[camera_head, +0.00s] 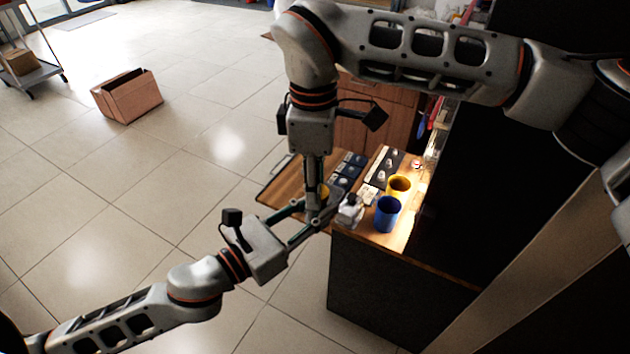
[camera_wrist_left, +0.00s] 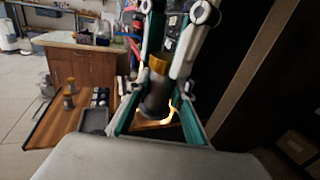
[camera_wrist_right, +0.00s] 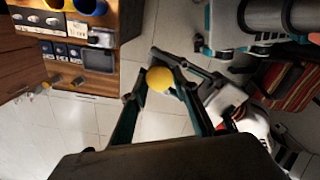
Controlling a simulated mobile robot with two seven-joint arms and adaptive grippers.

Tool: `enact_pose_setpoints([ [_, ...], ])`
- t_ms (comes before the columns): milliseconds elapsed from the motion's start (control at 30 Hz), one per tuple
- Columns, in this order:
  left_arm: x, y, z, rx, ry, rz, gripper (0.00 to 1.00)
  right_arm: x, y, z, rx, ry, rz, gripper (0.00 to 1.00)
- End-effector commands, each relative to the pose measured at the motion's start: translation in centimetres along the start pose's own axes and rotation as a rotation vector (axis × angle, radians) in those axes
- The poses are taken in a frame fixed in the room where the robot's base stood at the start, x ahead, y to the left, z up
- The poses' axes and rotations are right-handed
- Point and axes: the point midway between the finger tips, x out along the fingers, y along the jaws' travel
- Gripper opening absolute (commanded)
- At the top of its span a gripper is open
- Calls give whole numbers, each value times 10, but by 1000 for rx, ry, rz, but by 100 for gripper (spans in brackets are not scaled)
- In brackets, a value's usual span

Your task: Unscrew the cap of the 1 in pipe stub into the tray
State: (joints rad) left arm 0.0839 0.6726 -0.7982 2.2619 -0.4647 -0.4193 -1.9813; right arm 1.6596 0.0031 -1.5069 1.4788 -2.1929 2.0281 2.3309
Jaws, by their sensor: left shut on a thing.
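The grey pipe stub (camera_wrist_left: 157,96) with a yellow cap (camera_wrist_left: 158,63) on its upper end stands between my left gripper's fingers in the left wrist view. My left gripper (camera_head: 308,226) is shut on the stub, in front of the bench. My right gripper (camera_wrist_right: 160,76) reaches down from above, its fingers on either side of the yellow cap (camera_wrist_right: 159,79); slight gaps seem to show beside the cap. The cap's thread is hidden. A dark grey tray (camera_wrist_left: 94,121) lies on the wooden bench, and it also shows in the right wrist view (camera_wrist_right: 99,84).
A blue cup (camera_head: 388,214) and a yellow cup (camera_head: 398,186) stand on the bench (camera_head: 372,238). Other yellow-capped fittings (camera_wrist_left: 69,94) stand on the board. A cardboard box (camera_head: 128,98) lies on open floor.

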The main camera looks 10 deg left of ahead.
Motion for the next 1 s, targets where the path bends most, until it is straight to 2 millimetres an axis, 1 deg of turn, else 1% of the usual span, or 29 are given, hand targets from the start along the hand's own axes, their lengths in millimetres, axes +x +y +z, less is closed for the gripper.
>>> enact_pose_setpoints([
  [33, 0, 0, 3, 1, -5, -1, 0, 0, 0, 0, 0, 0, 1, 8],
  [67, 0, 0, 3, 0, -5, -1, 0, 0, 0, 0, 0, 0, 1, 3],
  [233, 0, 0, 3, 0, -5, -1, 0, -1, 0, 0, -16, 0, 2, 3],
  [367, 0, 0, 3, 0, -5, -1, 0, -1, 0, 0, -151, -1, 4, 3],
  [1000, 0, -1, 2, 0, -5, -2, 0, -2, -2, 3, -1395, -3, 2, 3],
])
